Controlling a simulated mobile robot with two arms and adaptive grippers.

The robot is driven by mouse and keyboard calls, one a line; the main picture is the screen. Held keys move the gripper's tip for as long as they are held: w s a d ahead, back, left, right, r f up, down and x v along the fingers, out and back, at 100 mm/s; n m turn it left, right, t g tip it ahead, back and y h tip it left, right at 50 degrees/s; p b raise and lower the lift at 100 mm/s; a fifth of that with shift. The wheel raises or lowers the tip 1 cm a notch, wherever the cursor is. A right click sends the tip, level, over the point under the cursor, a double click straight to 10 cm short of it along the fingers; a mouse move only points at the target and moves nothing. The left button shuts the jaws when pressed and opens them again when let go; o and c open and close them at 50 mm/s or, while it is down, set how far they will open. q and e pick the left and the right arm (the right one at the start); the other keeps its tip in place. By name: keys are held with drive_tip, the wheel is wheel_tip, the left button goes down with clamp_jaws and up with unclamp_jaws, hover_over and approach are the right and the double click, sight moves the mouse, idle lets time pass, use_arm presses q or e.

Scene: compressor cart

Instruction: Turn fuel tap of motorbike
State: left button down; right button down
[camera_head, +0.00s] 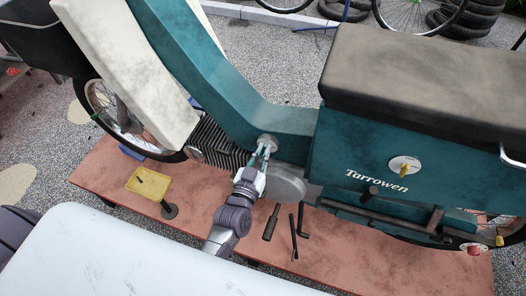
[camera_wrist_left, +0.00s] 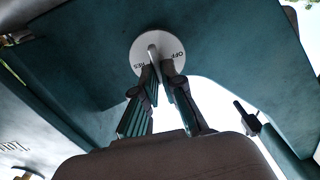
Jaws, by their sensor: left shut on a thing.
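The teal motorbike (camera_head: 245,85) stands on a reddish platform. Its fuel tap (camera_head: 267,139) is a small pale disc on the lower frame, partly covered by my gripper in the head view. In the left wrist view the tap's white disc (camera_wrist_left: 142,42) carries the letters "OFF" and "RES", and a grey lever (camera_wrist_left: 153,55) stands out from its middle. My left gripper (camera_head: 264,153) reaches up to the tap from below. Its fingertips (camera_wrist_left: 160,74) are shut on the lever, one on each side. My right gripper is not in view.
A yellow-topped stand (camera_head: 150,184) is left of my arm on the red platform (camera_head: 350,262). A round white plate with a yellow part (camera_head: 404,167) sits on the side panel. A dark seat (camera_head: 420,85) overhangs at upper right.

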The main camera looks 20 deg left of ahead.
use_arm(q)
drive_tip(key=n+p, duration=0.1)
drive_tip(key=n, duration=0.3)
drive_tip(key=shift+a, duration=0.2)
drive_tip(key=shift+a+f+n+b, duration=0.1)
drive_tip(key=shift+f+n+b, duration=0.1)
drive_tip(key=shift+n, duration=2.15)
drive_tip(key=shift+a+f+n+b, duration=0.15)
drive_tip(key=shift+n, duration=2.15)
drive_tip(key=shift+a+f+n+b, duration=0.1)
drive_tip(key=shift+f+n+b, duration=0.1)
drive_tip(key=shift+n, duration=2.15)
drive_tip(key=c, duration=1.3)
unclamp_jaws()
